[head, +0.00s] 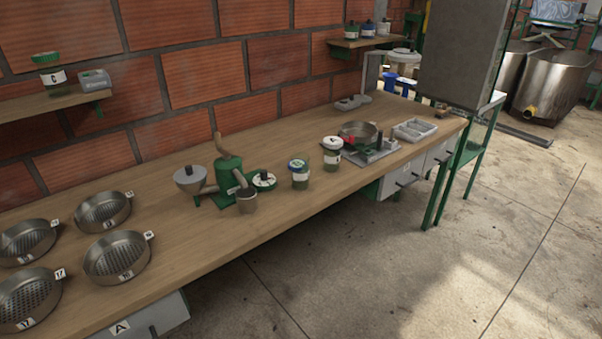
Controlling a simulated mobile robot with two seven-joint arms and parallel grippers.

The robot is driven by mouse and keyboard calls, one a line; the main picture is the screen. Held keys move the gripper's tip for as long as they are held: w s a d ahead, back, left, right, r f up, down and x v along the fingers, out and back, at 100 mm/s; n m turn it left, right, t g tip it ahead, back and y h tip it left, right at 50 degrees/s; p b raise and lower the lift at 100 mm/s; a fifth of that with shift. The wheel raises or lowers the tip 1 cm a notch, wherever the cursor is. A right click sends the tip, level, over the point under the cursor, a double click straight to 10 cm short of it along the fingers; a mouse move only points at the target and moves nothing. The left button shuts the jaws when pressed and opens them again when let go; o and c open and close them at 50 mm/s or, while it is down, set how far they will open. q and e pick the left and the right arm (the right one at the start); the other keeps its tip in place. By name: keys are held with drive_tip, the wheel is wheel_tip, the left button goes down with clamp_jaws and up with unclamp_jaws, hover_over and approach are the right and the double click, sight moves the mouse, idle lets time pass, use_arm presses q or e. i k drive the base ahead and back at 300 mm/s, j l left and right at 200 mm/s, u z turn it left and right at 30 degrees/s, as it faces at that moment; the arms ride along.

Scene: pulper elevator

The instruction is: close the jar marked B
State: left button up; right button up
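Two small jars stand upright near the front edge of the wooden bench. The nearer jar (300,174) has a pale label band and a blue and green top; I cannot tell whether it is open or lidded. The other jar (332,155) is just right of it, with a white top. A round green-rimmed white disc with a dark knob (264,181), possibly a lid, lies left of the nearer jar. I cannot read a B on any jar. Neither gripper is in view.
On the bench (200,254), a green hand-cranked machine (229,176) stands left of the jars. Several metal sieves (116,258) fill the left end. A scale with a pan (359,134) and a grey tray (415,130) are at right. The floor in front is clear.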

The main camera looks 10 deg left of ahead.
sight(300, 171)
drive_tip(key=i+l+u, duration=0.15)
drive_tip(key=i+l, duration=0.25)
drive_tip(key=i+l+u, duration=0.15)
drive_tip(key=i+l, duration=0.25)
drive_tip(key=i+l+u, duration=0.15)
drive_tip(key=i+l, duration=0.2)
drive_tip(key=l, duration=0.2)
drive_tip(key=i+l+u, duration=0.15)
drive_tip(key=i+l, duration=0.2)
drive_tip(key=l, duration=0.15)
